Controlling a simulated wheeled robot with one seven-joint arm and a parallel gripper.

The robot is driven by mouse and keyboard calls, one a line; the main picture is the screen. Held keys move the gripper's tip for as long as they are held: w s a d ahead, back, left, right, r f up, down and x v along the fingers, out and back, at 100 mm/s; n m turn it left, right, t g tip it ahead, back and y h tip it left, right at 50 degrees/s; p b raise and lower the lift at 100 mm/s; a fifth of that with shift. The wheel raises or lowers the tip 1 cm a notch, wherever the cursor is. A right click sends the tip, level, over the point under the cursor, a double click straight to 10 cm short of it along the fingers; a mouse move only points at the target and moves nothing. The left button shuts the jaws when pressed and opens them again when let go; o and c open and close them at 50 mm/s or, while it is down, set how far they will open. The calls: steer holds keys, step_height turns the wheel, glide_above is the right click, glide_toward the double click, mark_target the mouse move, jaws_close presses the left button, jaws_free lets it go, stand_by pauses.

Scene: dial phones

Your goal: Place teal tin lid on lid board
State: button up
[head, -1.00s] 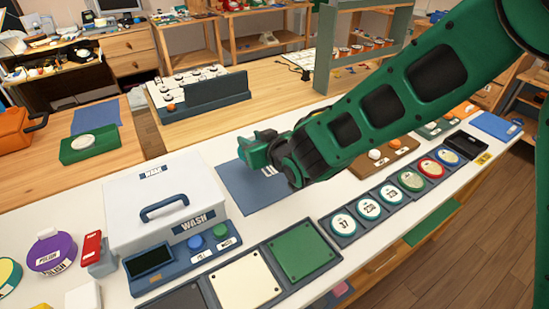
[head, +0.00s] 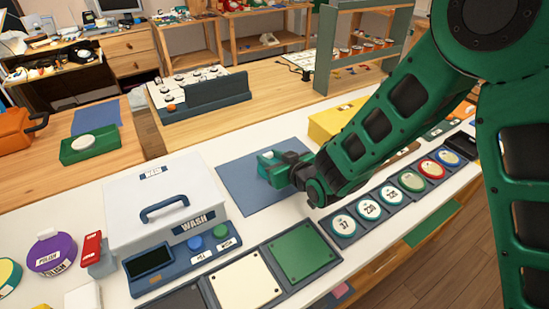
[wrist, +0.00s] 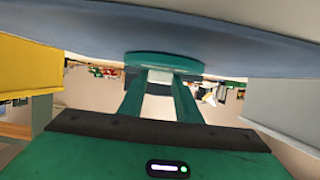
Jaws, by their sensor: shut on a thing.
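My gripper (head: 267,165) is over the right part of a flat blue-grey board (head: 232,182) on the white counter in the head view. In the wrist view, the two green fingers of my gripper (wrist: 160,85) are shut on the teal tin lid (wrist: 165,61), seen edge-on as a thin disc. The lid is close to the blue-grey surface (wrist: 250,50); I cannot tell whether it touches. In the head view the lid cannot be told apart from my fingers. No label on the board shows whether it is the lid board.
A white WASH box (head: 160,205) stands left of the board. A yellow block (head: 328,122) stands behind my arm to the right. A row of numbered round dials (head: 368,207) and a green square pad (head: 302,250) lie in front. The board's left part is bare.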

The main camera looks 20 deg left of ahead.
steer(key=shift+f, duration=0.15)
steer(key=o, duration=1)
steer(key=v, duration=1.2)
steer(key=shift+w+d, duration=0.1)
steer(key=shift+d, duration=0.05)
